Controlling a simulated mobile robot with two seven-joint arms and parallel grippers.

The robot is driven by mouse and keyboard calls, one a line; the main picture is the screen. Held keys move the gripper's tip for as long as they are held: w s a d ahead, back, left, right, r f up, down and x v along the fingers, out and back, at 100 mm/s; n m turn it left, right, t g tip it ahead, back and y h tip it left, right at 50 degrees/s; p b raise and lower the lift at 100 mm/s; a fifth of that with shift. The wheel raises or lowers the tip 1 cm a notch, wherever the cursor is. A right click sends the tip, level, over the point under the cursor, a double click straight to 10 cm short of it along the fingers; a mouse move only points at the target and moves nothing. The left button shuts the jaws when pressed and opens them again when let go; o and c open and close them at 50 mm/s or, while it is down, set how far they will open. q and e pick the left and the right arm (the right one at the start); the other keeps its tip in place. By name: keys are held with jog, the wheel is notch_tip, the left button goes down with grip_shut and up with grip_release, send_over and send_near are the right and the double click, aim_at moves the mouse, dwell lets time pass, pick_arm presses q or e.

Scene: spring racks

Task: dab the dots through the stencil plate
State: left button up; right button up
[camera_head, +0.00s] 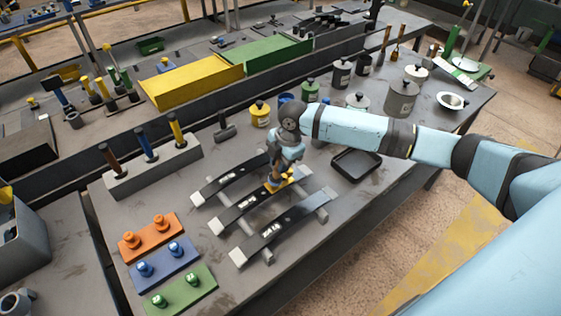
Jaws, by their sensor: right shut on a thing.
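Three dark curved leaf springs with light ends lie side by side across grey bars on the table: a back one (232,180), a middle one (238,210) and a front one (268,234). A small yellow-orange piece (289,179) shows at the middle spring, under my right gripper (275,180). It may be the stencil plate; it is too small to tell. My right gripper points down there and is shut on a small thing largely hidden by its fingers. I cannot tell whether the held thing touches the spring. My left gripper is not in view.
A grey block (152,172) holds brown, blue and yellow handles. Orange (150,237), blue (165,272) and green (185,292) plates with knobs lie at front left. A black tray (356,164) and several pots (401,99) stand right and behind. A hammer (224,130) lies behind the springs.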

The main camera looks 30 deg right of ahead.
jog(key=shift+f, duration=0.65)
dwell(0.8)
jog(key=shift+f, duration=0.1)
dwell(1.9)
notch_tip(320, 180, up, 3)
jog(key=p, duration=0.3)
notch_tip(320, 180, up, 2)
jog(key=shift+p, duration=1)
jog(key=shift+r, duration=1.1)
jog(key=shift+a, duration=0.1)
